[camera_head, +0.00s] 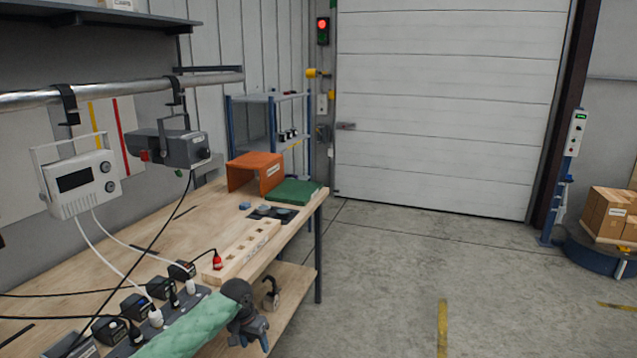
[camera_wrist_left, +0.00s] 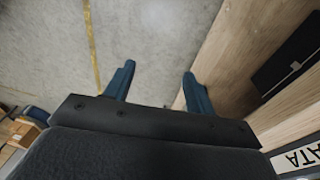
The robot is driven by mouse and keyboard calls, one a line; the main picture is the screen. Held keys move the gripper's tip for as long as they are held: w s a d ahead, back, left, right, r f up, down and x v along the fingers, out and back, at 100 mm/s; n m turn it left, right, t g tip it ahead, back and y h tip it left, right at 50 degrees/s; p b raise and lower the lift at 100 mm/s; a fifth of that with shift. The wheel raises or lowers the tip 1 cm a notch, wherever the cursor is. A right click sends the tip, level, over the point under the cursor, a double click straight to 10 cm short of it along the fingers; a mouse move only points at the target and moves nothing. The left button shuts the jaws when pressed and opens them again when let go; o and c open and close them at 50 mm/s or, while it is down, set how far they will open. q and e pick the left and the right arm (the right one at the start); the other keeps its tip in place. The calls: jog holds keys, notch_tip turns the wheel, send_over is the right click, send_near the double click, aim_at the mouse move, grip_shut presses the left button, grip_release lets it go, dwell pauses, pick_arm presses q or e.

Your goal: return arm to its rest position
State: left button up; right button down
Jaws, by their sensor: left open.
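My left arm, in a green sleeve (camera_head: 190,328), reaches in from the bottom of the head view along the workbench's front edge. My left gripper (camera_head: 252,338) hangs beside that edge, pointing down. In the left wrist view its two blue fingers (camera_wrist_left: 158,72) are spread apart with nothing between them. Below them is bare concrete floor, and the wooden bench edge is close by on the right. My right gripper is in neither view.
The workbench (camera_head: 130,238) carries a wooden block with holes (camera_head: 249,249), a red plug (camera_head: 217,262), several black adapters and cables, an orange cover (camera_head: 258,170) and a green box (camera_head: 295,192). A lower shelf (camera_head: 290,300) lies close to the gripper. Floor (camera_head: 400,280) to the right is clear.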

pick_arm(q)
jog(key=s+d+f+b, duration=0.1)
jog(key=s+f, duration=0.5)
jog(key=f, duration=0.5)
jog(key=s+d+f+n+t, duration=0.1)
jog(key=s+f, duration=0.5)
jog(key=f, duration=0.5)
jog(key=s+d+f+b, duration=0.1)
jog(key=s+f, duration=0.5)
jog(key=f, duration=0.5)
jog(key=s+a+f, duration=0.1)
jog(key=s+f, duration=0.6)
jog(key=s, duration=0.4)
jog(key=s+a+f, duration=0.1)
jog(key=s+f, duration=0.6)
jog(key=s, duration=0.4)
jog(key=s+a+f+y+b, duration=0.1)
jog(key=s+f, duration=0.7)
jog(key=s, duration=0.4)
jog(key=shift+a+n, duration=0.3)
jog(key=shift+a, duration=0.1)
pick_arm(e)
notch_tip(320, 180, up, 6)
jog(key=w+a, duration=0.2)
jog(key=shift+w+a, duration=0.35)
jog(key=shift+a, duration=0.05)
pick_arm(q)
jog(key=shift+s+f, duration=0.1)
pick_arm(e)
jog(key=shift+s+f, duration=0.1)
